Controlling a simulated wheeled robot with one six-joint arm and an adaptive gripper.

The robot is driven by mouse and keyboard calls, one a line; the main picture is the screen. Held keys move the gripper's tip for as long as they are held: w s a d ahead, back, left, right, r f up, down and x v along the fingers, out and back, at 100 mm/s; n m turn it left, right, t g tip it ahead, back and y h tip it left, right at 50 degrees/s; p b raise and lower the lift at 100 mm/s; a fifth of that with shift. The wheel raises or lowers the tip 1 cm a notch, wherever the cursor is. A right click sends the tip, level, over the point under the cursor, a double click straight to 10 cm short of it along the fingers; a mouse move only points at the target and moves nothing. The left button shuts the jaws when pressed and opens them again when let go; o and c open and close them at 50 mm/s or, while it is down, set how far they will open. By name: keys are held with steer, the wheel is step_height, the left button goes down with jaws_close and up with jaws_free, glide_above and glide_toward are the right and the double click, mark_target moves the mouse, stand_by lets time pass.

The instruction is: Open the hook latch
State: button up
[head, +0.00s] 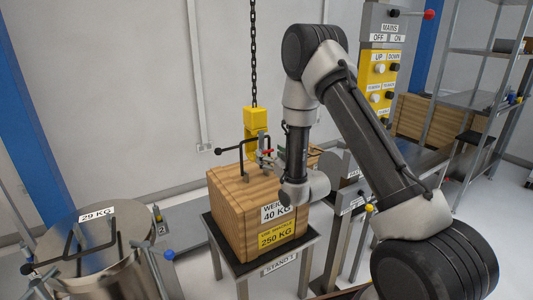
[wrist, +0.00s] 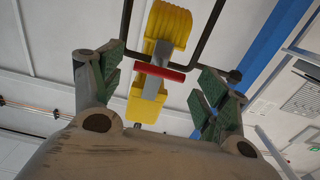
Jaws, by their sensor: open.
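The yellow hook block (head: 256,120) hangs from a dark chain above a wooden crate, and it also fills the upper middle of the wrist view (wrist: 168,24). A grey metal hook part (wrist: 158,56) shows against the yellow. The red latch bar (wrist: 160,72) lies across it, and is a small red spot in the head view (head: 267,152). A black handle bar (wrist: 202,45) passes by the hook. My gripper (wrist: 162,66) is open, its green-padded fingers apart on either side of the latch. No contact with the latch is visible. In the head view my wrist partly hides the fingers.
The wooden crate (head: 232,205), labelled 40 KG and 250 KG, stands on a small stand (head: 270,263). A metal drum (head: 95,255) marked 29 KG is at the left. A yellow UP/DOWN panel (head: 379,80) stands behind my arm. Metal shelves (head: 480,100) are at the right.

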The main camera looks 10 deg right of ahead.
steer(key=shift+x, duration=1.4)
steer(key=c, duration=1.5)
steer(key=shift+a+r, duration=0.1)
